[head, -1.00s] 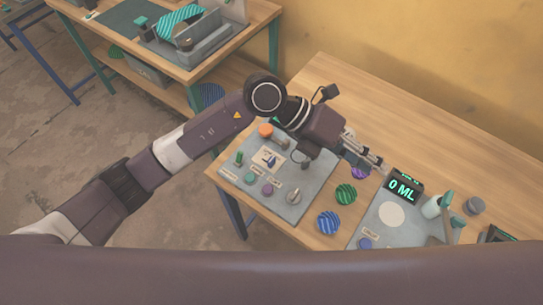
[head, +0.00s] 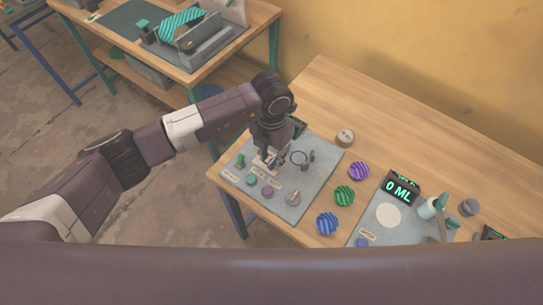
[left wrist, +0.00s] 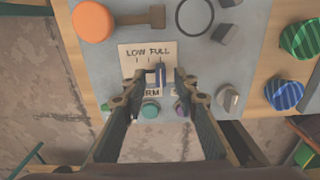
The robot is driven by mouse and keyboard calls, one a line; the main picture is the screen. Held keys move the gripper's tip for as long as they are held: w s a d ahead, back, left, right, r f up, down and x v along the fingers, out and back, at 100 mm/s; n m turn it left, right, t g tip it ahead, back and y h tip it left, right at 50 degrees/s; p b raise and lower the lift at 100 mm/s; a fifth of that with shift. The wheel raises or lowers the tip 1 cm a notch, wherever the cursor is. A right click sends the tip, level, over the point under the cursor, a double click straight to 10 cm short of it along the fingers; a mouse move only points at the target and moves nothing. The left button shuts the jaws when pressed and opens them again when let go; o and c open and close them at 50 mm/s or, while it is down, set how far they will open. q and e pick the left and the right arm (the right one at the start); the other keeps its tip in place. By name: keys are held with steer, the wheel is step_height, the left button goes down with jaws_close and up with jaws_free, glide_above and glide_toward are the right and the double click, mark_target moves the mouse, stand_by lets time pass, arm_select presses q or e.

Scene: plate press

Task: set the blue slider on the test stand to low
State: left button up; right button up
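The test stand is a grey panel (head: 318,172) on the wooden table; it also fills much of the left wrist view (left wrist: 183,50). The blue slider (left wrist: 160,74) stands up from a pale card (left wrist: 130,64) marked LOW and FULL. It appears below the word FULL, on the right side of the card. My left gripper (head: 267,162) points down over the card and mostly hides the slider in the head view. In the left wrist view its fingers (left wrist: 160,88) are apart, with the slider between them and no clear contact. My right gripper is not in view.

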arm_select(q)
steer(key=shift+f, duration=0.6)
steer(key=shift+c, duration=0.3)
jaws_close()
